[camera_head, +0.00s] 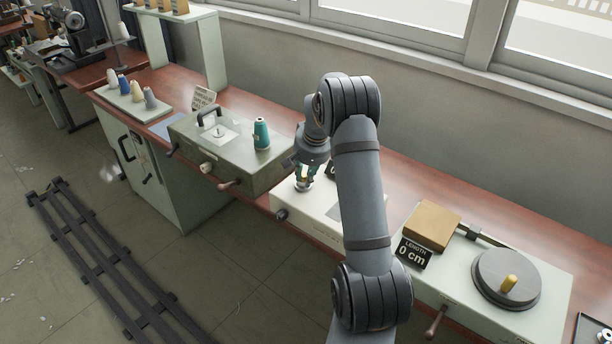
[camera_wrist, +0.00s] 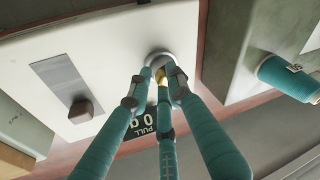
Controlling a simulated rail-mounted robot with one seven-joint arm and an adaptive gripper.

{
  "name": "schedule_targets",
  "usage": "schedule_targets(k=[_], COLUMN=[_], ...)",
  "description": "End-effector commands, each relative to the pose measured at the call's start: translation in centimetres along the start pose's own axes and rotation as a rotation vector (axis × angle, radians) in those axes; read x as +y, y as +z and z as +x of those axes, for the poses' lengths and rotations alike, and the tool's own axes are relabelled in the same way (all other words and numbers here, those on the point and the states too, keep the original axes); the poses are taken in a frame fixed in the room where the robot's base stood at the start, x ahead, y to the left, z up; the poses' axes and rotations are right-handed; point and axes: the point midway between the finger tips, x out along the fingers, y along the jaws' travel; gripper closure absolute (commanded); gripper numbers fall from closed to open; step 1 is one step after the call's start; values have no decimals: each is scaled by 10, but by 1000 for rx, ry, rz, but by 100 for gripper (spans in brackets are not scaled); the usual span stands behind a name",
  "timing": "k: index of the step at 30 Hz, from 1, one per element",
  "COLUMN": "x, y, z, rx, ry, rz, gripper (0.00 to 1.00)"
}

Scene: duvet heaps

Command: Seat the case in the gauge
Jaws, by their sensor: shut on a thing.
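The gauge is a white box (camera_head: 325,215) on the red-brown bench, partly hidden behind my arm; its top also shows in the wrist view (camera_wrist: 110,45). A dark "PULL 0 g" sign (camera_wrist: 143,122) stands by it. My gripper (camera_head: 304,176) points down over the box's left end. Its teal fingers are closed on a small brass-coloured piece, taken as the case (camera_wrist: 162,79). A round grey metal part (camera_wrist: 160,58) shows right at the fingertips. Whether the case sits in it or just above it, I cannot tell, as the fingers cover the contact.
A grey-green box (camera_head: 215,150) with a teal thread cone (camera_head: 262,134) stands close on the left. On the right is another machine with a round grey disc (camera_head: 506,279), a wooden block (camera_head: 432,225) and a "LENGTH 0 cm" sign (camera_head: 414,252). A window wall runs behind.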

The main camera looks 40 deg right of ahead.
Motion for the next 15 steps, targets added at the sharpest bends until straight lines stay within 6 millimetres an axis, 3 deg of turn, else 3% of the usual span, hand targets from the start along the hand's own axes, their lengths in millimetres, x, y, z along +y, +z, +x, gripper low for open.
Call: schedule_targets(k=[14,15], x=[2,2], y=[4,3], z=[12,11], rx=[1,1], ry=[0,0], rz=[0,0], gripper=[100,80])
